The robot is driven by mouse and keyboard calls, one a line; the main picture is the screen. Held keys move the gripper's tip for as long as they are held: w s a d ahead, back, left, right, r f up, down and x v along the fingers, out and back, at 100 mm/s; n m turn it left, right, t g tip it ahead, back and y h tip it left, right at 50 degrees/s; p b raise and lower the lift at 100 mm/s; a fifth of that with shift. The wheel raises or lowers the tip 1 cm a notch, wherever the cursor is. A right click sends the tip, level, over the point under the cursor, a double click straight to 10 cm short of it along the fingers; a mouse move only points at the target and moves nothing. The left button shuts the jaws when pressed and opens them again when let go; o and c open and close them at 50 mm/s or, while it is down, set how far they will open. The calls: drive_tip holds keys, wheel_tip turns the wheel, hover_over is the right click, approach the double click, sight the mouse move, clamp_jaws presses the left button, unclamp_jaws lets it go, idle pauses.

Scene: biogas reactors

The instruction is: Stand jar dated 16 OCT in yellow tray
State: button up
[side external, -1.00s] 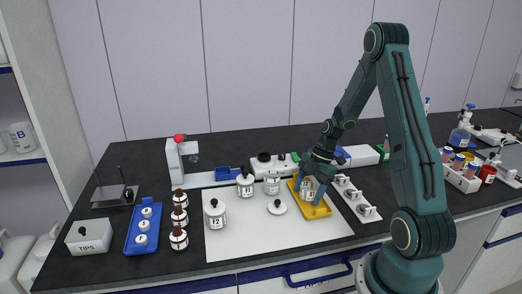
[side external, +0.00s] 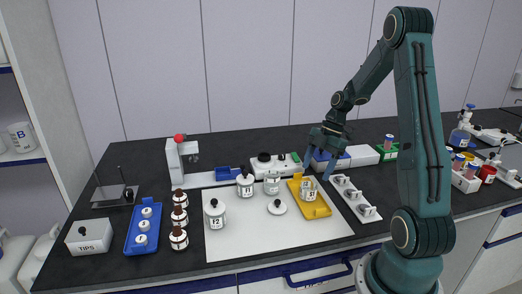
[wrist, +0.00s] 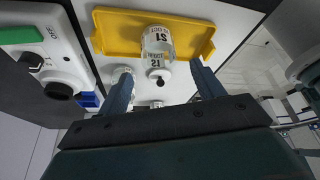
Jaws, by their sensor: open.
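The yellow tray (side external: 322,212) lies at the right of the white mat and also shows at the top of the wrist view (wrist: 108,32). A small clear jar (side external: 309,190) with white labels stands in its back part. In the wrist view this jar (wrist: 157,45) has its label inverted; the print includes "OCT", but I cannot read the day surely. Whether a second jar is beside it is unclear. My gripper (side external: 319,177) is open and empty, raised above and behind the tray, apart from the jar; its two blue fingers (wrist: 161,75) show in the wrist view.
On the mat stand a knobbed jar (side external: 245,187), a clear jar (side external: 272,184) and a larger lidded jar (side external: 215,215). A loose white lid (side external: 277,208) lies left of the tray. A white rack (side external: 356,198) lies close right of it. The mat's front is clear.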

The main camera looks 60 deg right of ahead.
drive_tip(key=shift+v, duration=1.95)
drive_tip(key=a+r+m+h, duration=0.1)
drive_tip(key=a+r+m, duration=0.2)
drive_tip(key=a+r, duration=0.3)
drive_tip(key=a+r+m+h, duration=0.2)
drive_tip(key=a+r, duration=0.2)
drive_tip(key=a, duration=0.5)
drive_tip(key=s+a+r+m+t+h, duration=0.1)
drive_tip(key=s+a+r+m+t, duration=0.2)
drive_tip(key=s+a+m, duration=0.5)
drive_tip(key=s+a, duration=0.2)
drive_tip(key=a, duration=0.1)
drive_tip(key=shift+s+a+r+m+t, duration=0.2)
drive_tip(key=shift+r+m+t, duration=0.1)
drive_tip(key=shift+r+t, duration=0.1)
